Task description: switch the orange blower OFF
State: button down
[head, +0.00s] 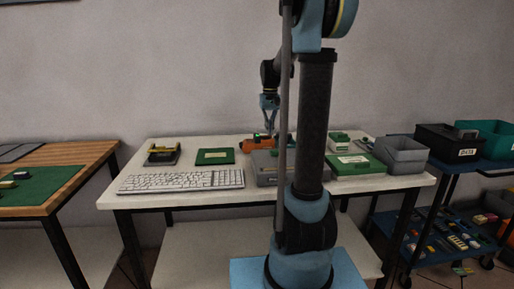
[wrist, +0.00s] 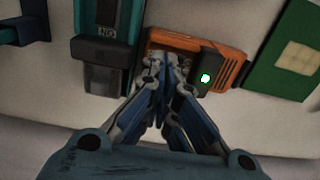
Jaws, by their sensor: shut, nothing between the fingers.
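The orange blower (head: 262,142) stands on the white table in the head view, partly hidden behind a grey box and my arm. In the wrist view the blower (wrist: 231,70) lies just beyond my fingers, and a dark block on it carries a lit green light (wrist: 205,78). My gripper (wrist: 163,62) is shut and empty. Its fingertips overlap the left part of the blower in the wrist view; I cannot tell whether they touch it. In the head view my gripper (head: 270,124) points down at the blower.
In the wrist view a teal and dark labelled device (wrist: 106,45) is left of the blower, and a green box (wrist: 292,62) is right. In the head view a keyboard (head: 181,181), a green flat box (head: 215,156), a grey bin (head: 402,153) and a green case (head: 355,164) share the table.

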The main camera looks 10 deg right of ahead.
jog(key=shift+f, duration=0.95)
dwell(0.6)
jog(key=shift+r, duration=3.5)
